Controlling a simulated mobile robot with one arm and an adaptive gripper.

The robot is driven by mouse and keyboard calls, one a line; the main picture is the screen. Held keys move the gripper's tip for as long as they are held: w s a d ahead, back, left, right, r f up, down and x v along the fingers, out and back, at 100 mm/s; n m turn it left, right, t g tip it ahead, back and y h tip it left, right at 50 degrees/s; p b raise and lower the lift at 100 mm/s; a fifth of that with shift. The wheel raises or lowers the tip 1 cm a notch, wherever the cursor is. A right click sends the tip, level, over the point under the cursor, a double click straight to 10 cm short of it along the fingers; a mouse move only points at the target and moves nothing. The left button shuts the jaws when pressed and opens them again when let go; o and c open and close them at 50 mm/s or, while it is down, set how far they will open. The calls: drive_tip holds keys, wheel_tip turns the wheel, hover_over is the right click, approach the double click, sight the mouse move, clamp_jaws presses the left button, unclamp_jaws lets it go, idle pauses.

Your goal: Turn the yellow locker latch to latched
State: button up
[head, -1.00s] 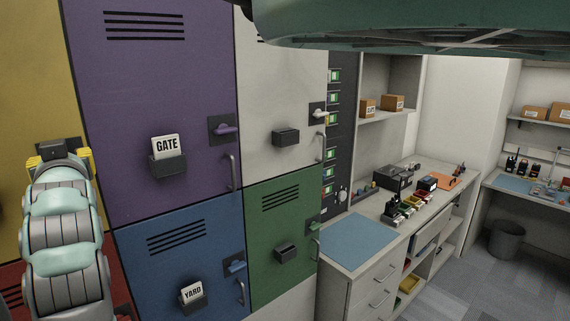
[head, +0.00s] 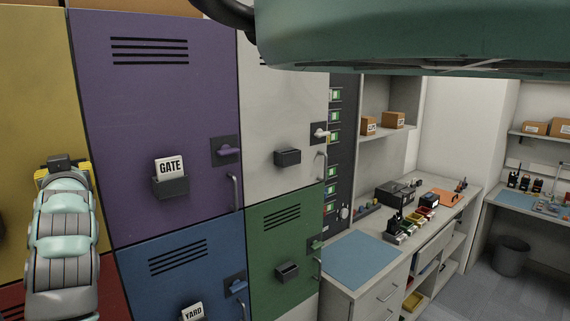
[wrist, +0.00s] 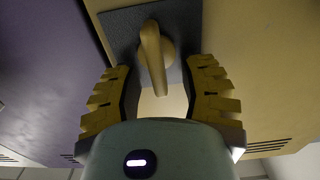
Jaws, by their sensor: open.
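The yellow locker door (head: 32,110) is at the far left of the head view, and its tan-yellow surface fills much of the wrist view (wrist: 255,60). Its yellow latch lever (wrist: 152,58) stands on a dark square plate (wrist: 184,14) at the top of the wrist view. The lever runs roughly up and down in that picture, its lower end towards the gap between my fingers. My gripper (wrist: 160,92) is open, one finger on each side of this gap, with visible space beside the lever. In the head view my gripper (head: 62,168) and arm hide the latch.
A purple locker (head: 150,100) marked GATE adjoins the yellow door. Blue (head: 200,265), green (head: 285,235) and light grey (head: 285,100) lockers with protruding latches, handles and card holders lie further right. A workbench (head: 345,285) stands beyond.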

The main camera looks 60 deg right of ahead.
clamp_jaws()
idle(0.4)
